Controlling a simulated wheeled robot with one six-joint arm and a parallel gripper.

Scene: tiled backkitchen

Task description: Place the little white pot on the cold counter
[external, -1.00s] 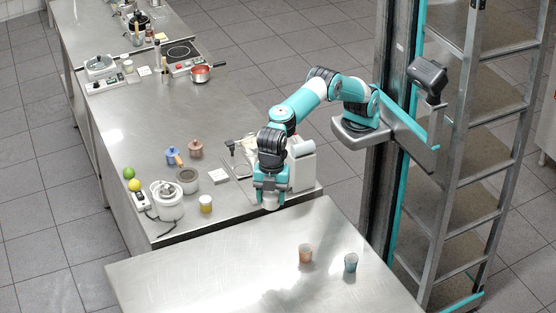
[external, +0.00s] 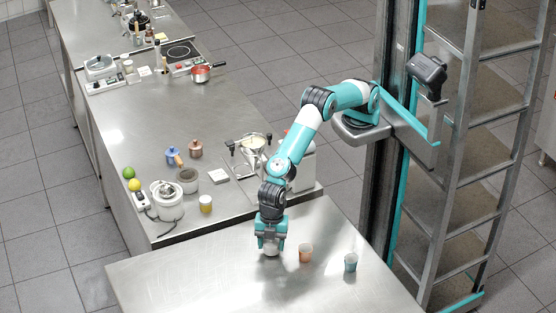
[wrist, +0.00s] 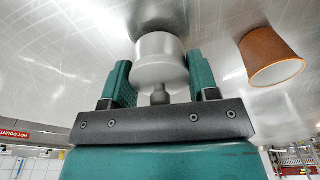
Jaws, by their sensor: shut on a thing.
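The little white pot (wrist: 158,58) is held between the two green fingers of my gripper (wrist: 160,88) in the wrist view. In the external view my gripper (external: 270,240) points down over the near steel counter (external: 190,278), and only the low part of the white pot (external: 270,253) shows under the fingers. The pot is at or just above the counter top; I cannot tell whether it touches. The wrist view shows a "HOT COUNTER" sign (wrist: 15,134) at the left edge.
An orange-brown cup (external: 306,253) stands close to the right of my gripper, and a blue-grey cup (external: 351,262) farther right. The near counter's left part is clear. The far counter (external: 120,130) holds a rice-cooker-like pot (external: 166,203), a yellow jar (external: 206,204) and other kitchenware.

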